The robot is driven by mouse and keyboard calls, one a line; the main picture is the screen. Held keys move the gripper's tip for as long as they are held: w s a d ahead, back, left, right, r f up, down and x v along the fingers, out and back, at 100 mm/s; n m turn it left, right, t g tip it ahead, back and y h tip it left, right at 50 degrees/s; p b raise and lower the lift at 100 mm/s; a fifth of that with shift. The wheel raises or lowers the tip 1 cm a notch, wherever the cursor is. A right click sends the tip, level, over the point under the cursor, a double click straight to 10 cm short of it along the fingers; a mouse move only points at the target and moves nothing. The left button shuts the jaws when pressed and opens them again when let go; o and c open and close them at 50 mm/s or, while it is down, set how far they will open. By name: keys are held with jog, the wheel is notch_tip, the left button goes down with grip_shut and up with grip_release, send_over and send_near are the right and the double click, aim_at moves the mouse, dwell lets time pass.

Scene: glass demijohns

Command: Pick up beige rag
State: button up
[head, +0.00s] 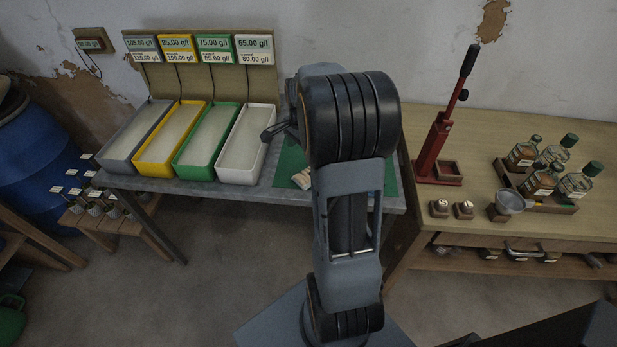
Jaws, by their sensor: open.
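A small beige rag (302,180) lies on the green mat (287,163) on the grey metal table. It shows just left of my arm, which hides much of the mat and possibly part of the rag. My gripper (269,135) is open. Only a dark part of it sticks out to the left of my arm, above the table and higher in the picture than the rag. The rest of the gripper is hidden behind the arm. I see nothing held in the visible part.
Several trays, including a white tray (243,145) and a green tray (207,136), stand left of the mat under display panels. A wooden bench (480,128) on the right holds a red lever press (436,135) and bottles (541,178). A blue barrel (40,150) stands far left.

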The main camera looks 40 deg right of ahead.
send_over(303, 176)
jog(key=f, duration=0.5)
jog(key=shift+w+d+f, duration=0.15)
jog(key=shift+w+f, duration=0.1)
jog(key=shift+f, duration=0.15)
jog(key=shift+s+a+f, duration=0.1)
jog(key=shift+f, duration=1.3)
jog(key=shift+s+a+f, duration=0.1)
jog(key=shift+f, duration=1.25)
jog(key=c, duration=1.1)
jog(key=shift+r, duration=0.1)
